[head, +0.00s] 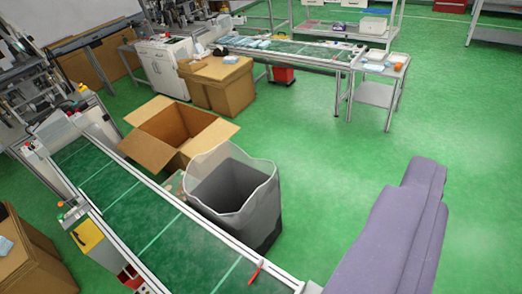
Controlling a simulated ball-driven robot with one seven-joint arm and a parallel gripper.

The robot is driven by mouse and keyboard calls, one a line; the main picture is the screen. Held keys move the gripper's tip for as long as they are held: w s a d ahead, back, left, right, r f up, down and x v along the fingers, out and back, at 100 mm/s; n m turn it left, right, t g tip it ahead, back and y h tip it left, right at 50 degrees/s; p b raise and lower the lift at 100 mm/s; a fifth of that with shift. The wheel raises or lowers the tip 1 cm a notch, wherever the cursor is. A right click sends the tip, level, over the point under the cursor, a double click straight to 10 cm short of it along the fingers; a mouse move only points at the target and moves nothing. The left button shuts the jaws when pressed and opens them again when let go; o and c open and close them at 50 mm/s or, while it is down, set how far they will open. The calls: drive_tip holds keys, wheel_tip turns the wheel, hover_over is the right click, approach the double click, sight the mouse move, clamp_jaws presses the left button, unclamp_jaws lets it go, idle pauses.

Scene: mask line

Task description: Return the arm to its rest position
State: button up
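The view looks down from above over a green floor.
A green conveyor (128,206) runs along the lower left. Beside it are a grey bin (258,215) and an open cardboard box (152,150). Another conveyor table (300,48) and a metal side table (377,92) stand at the back. Floor (335,150) in the middle is clear.

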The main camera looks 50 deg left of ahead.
drive_tip(key=shift+w+f, duration=0.1)
wheel_tip(320, 180, down, 6)
drive_tip(key=b, duration=0.6)
idle(0.5)
